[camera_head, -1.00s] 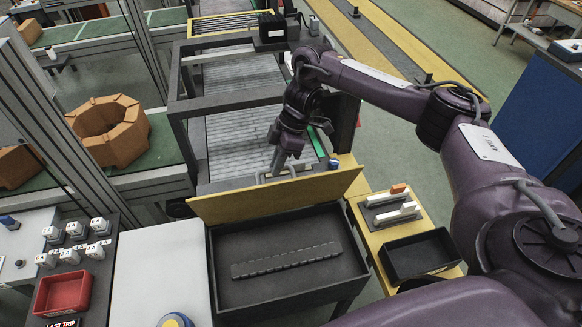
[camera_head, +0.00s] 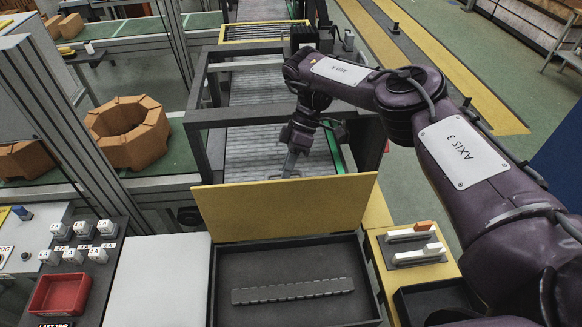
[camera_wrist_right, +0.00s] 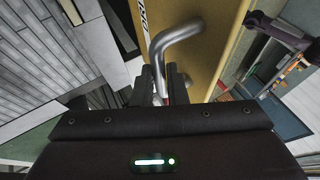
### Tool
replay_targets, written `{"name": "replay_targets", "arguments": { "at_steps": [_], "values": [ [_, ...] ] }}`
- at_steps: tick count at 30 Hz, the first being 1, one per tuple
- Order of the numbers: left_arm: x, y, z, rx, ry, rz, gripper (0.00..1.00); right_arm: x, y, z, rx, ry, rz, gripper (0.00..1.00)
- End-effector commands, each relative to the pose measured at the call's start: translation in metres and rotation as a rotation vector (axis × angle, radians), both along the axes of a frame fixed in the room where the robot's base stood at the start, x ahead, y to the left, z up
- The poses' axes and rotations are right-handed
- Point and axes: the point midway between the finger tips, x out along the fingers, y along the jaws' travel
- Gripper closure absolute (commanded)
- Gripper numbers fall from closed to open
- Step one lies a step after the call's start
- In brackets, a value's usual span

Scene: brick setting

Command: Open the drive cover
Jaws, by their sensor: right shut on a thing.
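The drive cover is a flat yellow panel (camera_head: 285,212) standing raised along the back edge of a dark, shallow box (camera_head: 228,314). A dark ribbed strip (camera_head: 292,291) lies inside the box. My right gripper (camera_head: 290,172) is behind the cover's top edge, partly hidden by it. In the right wrist view, the cover (camera_wrist_right: 213,25) has a bent grey handle (camera_wrist_right: 178,34) on its face. The right gripper's fingers (camera_wrist_right: 166,82) are shut on the handle's near end. My left gripper is not in view.
A roller conveyor (camera_head: 250,150) with a dark frame lies behind the cover. A yellow side shelf (camera_head: 386,252) holds white-handled pieces (camera_head: 415,255) at the right. A pale panel (camera_head: 155,285) and a red tray (camera_head: 60,293) are at the left.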

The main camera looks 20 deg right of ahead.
Motion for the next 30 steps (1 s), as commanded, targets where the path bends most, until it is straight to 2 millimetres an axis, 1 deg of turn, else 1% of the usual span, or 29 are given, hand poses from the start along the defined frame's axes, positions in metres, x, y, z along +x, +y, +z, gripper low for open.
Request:
{"name": "replay_targets", "arguments": {
  "at_steps": [1, 18, 19, 23, 24, 30],
  "values": [
    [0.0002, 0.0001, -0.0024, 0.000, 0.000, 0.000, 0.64, -0.0044, -0.0004, -0.0100, -0.012, 0.014, 0.009, 1.00],
    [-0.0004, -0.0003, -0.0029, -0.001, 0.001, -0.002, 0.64, -0.0049, -0.0001, -0.0099, -0.010, 0.026, 0.009, 1.00],
    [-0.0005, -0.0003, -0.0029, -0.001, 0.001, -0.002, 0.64, -0.0049, -0.0001, -0.0099, -0.010, 0.026, 0.009, 0.85],
    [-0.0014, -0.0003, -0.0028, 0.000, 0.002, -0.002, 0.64, -0.0042, 0.0003, -0.0085, -0.007, 0.025, 0.006, 0.68],
    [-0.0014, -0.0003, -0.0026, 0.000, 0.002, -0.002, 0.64, -0.0038, 0.0004, -0.0078, -0.006, 0.025, 0.006, 0.66],
    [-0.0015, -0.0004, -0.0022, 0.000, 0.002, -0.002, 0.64, -0.0027, 0.0006, -0.0056, -0.004, 0.022, 0.003, 0.66]
  ]
}}
